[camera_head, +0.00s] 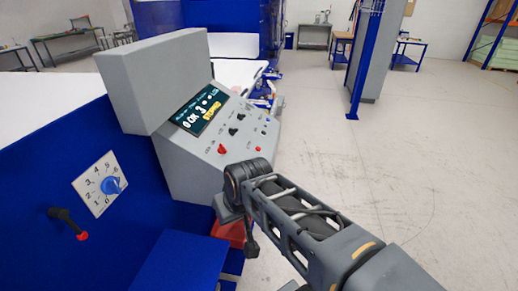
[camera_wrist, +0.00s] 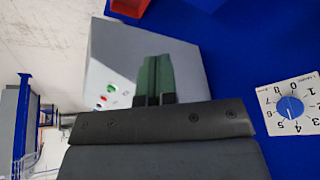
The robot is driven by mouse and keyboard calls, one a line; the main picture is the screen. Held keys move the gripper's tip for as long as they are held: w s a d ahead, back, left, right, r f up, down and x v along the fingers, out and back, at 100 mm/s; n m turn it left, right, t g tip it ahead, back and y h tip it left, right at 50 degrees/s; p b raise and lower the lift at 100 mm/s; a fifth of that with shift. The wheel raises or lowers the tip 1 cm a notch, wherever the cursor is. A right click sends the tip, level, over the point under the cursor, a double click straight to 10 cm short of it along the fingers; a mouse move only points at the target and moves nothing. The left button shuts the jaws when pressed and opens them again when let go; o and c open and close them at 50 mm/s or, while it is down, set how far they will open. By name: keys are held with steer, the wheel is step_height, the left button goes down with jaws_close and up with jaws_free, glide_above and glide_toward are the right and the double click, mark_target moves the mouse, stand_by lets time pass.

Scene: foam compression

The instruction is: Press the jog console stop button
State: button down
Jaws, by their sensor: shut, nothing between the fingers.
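The grey console (camera_head: 160,85) carries a lit screen (camera_head: 198,108) and a sloped panel with several small controls. A red knob (camera_head: 222,149) and a small red button (camera_head: 258,149) sit on its lower part. In the wrist view, a grey console face (camera_wrist: 105,60) shows a green button (camera_wrist: 112,88) and a red one (camera_wrist: 103,98). I cannot tell which control is the stop button. My gripper (camera_wrist: 157,58) is shut and empty, its green fingers in front of the grey face, right of these buttons. In the head view, my arm hides part of the console's lower front.
A blue cabinet (camera_head: 50,165) at left carries a white dial plate with a blue knob (camera_head: 111,185) and a red-tipped black lever (camera_head: 68,222). A red object (camera_head: 229,230) lies below the console. A blue post (camera_head: 362,70) stands behind; open floor (camera_head: 420,160) extends right.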

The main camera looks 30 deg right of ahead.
steer(key=w+d+r+m+y, duration=0.2)
steer(key=w+m, duration=0.1)
steer(key=w, duration=0.4)
step_height(320, 180, up, 2)
steer(key=m+t+h+p, duration=0.1)
steer(key=m+t+p, duration=0.1)
steer(key=m+t, duration=0.7)
glide_above(258, 149)
steer(key=s+d, duration=0.5)
steer(key=d, duration=0.1)
steer(key=shift+w+r, duration=0.15)
steer(key=shift+w, duration=0.05)
steer(key=a+f+b, duration=0.1)
steer(key=f, duration=0.1)
steer(key=w+f+b, duration=0.1)
steer(key=f, duration=0.1)
steer(key=w+a+f+b, duration=0.1)
steer(key=f, duration=0.1)
steer(key=shift+w+a+b, duration=0.15)
steer(key=shift+a+b, duration=0.15)
steer(key=shift+b, duration=0.05)
steer(key=shift+w+a+f+b, duration=0.2)
steer(key=shift+f+b, duration=0.2)
steer(key=shift+b, duration=0.2)
steer(key=shift+w+a+f+b, duration=0.2)
steer(key=shift+f+b, duration=0.15)
steer(key=shift+b, duration=0.25)
